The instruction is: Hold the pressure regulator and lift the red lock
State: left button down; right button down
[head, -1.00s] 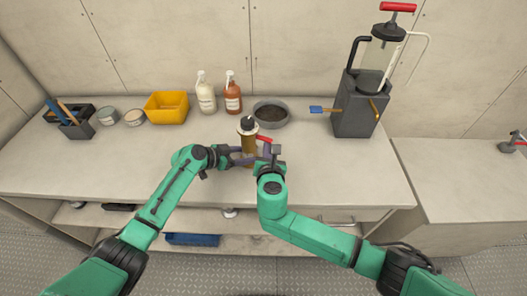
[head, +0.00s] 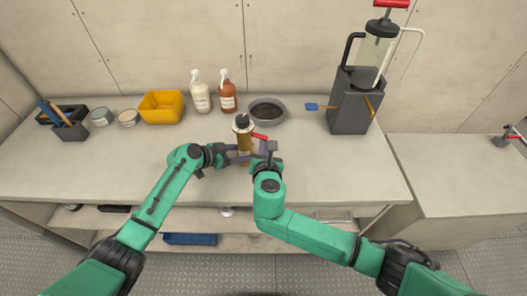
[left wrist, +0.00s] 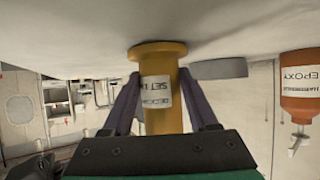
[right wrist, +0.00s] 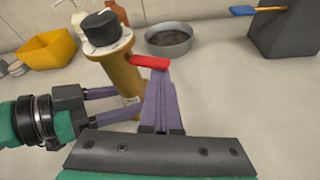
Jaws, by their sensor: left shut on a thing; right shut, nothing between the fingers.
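The pressure regulator (head: 244,141) is a brass-yellow cylinder with a black cap and a paper label, upright on the bench. It shows in the left wrist view (left wrist: 162,112) and the right wrist view (right wrist: 122,72). Its red lock (head: 259,136) juts out to the right near the top, also in the right wrist view (right wrist: 149,62). My left gripper (head: 240,154) is shut on the regulator's body, one finger on each side. My right gripper (right wrist: 159,78) is shut and empty, its tips just below the red lock; I cannot tell whether they touch it.
Behind stand a grey bowl (head: 267,110), two pump bottles, white (head: 200,97) and orange-brown (head: 228,97), and a yellow bin (head: 161,106). A dark block with a clear canister (head: 352,102) stands at the right. The front bench (head: 330,175) is clear.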

pick_arm(q)
jog(key=shift+s+a+f, duration=0.1)
pick_arm(e)
jog(key=v, duration=0.9)
jog(key=shift+a, duration=0.4)
pick_arm(q)
jog(key=shift+c, duration=0.5)
grip_release()
